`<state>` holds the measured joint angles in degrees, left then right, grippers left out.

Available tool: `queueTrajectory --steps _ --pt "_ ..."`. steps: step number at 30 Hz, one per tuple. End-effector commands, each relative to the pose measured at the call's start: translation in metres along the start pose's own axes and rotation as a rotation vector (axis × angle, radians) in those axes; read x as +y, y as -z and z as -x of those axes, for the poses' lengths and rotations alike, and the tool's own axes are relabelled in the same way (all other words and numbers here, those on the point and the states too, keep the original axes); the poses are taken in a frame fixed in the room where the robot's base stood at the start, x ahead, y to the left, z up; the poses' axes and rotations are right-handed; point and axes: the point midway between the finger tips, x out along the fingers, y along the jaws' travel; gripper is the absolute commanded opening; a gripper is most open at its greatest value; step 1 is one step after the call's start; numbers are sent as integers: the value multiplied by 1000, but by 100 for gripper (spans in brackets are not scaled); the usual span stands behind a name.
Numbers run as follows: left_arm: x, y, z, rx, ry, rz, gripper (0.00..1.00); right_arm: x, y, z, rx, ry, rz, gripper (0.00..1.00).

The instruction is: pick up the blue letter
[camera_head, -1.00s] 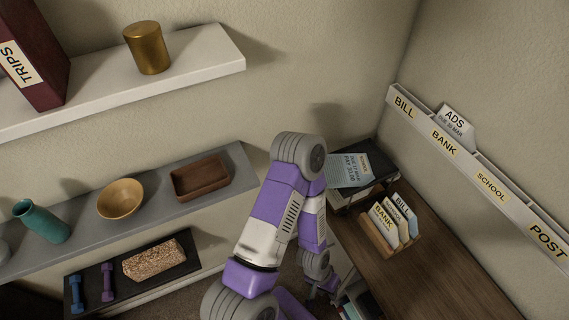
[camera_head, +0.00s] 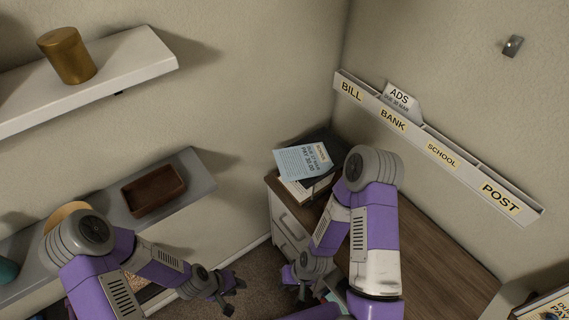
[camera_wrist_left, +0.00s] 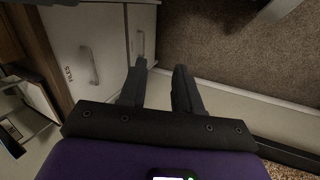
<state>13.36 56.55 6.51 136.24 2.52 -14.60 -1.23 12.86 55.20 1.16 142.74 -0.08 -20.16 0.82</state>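The blue letter (camera_head: 300,163) is a pale blue sheet printed with SCHOOL, a due date and an amount. It lies on top of a dark tray or stack (camera_head: 325,168) at the back left corner of the desk. My left gripper (camera_head: 230,288) is at the lower middle of the head view, below and left of the letter and well apart from it. In the left wrist view its two fingers (camera_wrist_left: 160,82) stand apart with nothing between them. My right gripper (camera_head: 302,292) is low in front of the desk, below the letter; its fingers are too small to judge.
The wooden desk (camera_head: 440,255) has a white drawer cabinet (camera_head: 288,235) at its left end. A wall rack (camera_head: 425,145) marked BILL, BANK, SCHOOL and POST holds an ADS card (camera_head: 400,97). A grey shelf (camera_head: 195,175) with a brown tray (camera_head: 153,190) is left.

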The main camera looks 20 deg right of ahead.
Motion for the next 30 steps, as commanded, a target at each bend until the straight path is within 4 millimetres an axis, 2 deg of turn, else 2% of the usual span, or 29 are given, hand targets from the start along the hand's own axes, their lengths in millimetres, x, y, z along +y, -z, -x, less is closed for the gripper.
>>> queueTrajectory --steps 1,3,6,11,15,18,24,27,30 --pt "9 17 -27 5 -39 -11 33 9 1 -24 0 -1 -1 27" --pt "32 42 -51 4 -106 -25 33 17 2 -45 -1 -1 -1 27" --pt "72 77 -76 1 -221 -44 33 29 3 -75 -1 -1 -1 27" --pt "140 132 -88 1 -434 -71 33 46 5 -121 0 -1 -1 27" --pt "195 176 -68 9 -646 -95 33 59 7 -156 0 -1 -1 27" --pt "222 200 -44 17 -779 -113 33 66 8 -174 0 0 -1 27" --pt "248 232 1 39 -973 -142 33 74 9 -198 0 0 0 27" --pt "252 240 16 46 -1029 -150 33 76 9 -204 0 0 0 27" --pt "259 243 22 50 -1055 -156 33 78 9 -206 0 0 0 27"
